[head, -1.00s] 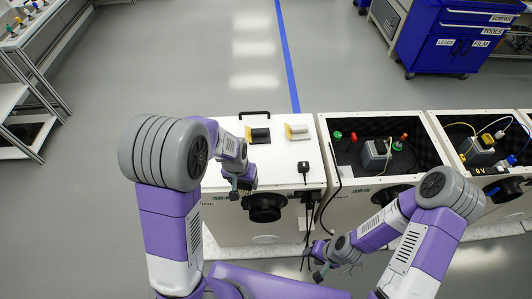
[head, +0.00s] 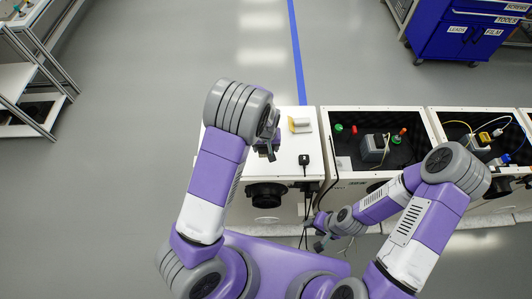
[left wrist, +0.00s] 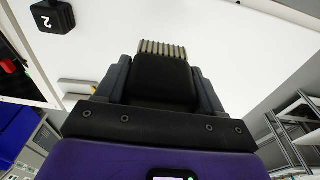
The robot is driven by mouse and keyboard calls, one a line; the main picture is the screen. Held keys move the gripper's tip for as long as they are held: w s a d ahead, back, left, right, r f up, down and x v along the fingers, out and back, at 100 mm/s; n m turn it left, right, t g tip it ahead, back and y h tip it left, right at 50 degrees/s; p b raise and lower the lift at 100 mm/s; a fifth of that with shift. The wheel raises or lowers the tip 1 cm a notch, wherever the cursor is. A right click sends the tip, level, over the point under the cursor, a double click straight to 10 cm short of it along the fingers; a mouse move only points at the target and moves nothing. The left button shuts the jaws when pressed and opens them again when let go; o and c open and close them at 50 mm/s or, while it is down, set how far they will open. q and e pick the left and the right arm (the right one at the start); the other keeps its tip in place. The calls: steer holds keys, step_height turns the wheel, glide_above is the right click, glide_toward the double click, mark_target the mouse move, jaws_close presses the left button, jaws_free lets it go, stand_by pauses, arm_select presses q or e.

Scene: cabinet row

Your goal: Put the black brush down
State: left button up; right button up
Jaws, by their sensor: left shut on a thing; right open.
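The black brush (left wrist: 163,78) is held between the two fingers of my left gripper (left wrist: 165,85) in the left wrist view. Its tan bristles (left wrist: 162,49) stick out past the fingertips, over a white surface. In the head view my left gripper (head: 269,150) is over the white cabinet top (head: 283,172); its arm hides part of that top, and the brush cannot be made out there. I cannot tell whether the bristles touch the surface. My right gripper (head: 319,245) is open and empty, low in front of the cabinets.
A yellow-and-white block (head: 300,125) and a small black box (head: 304,160) marked 2 are on the white top. To the right, an open black-lined compartment (head: 350,118) holds several parts. A black round knob (head: 266,194) juts from the cabinet front.

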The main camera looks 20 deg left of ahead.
mark_target(266, 153)
arm_select(q)
steer(key=shift+f, duration=2.25)
steer(key=shift+f+b, duration=0.15)
steer(key=shift+b, duration=0.15)
steer(key=o, duration=1.1)
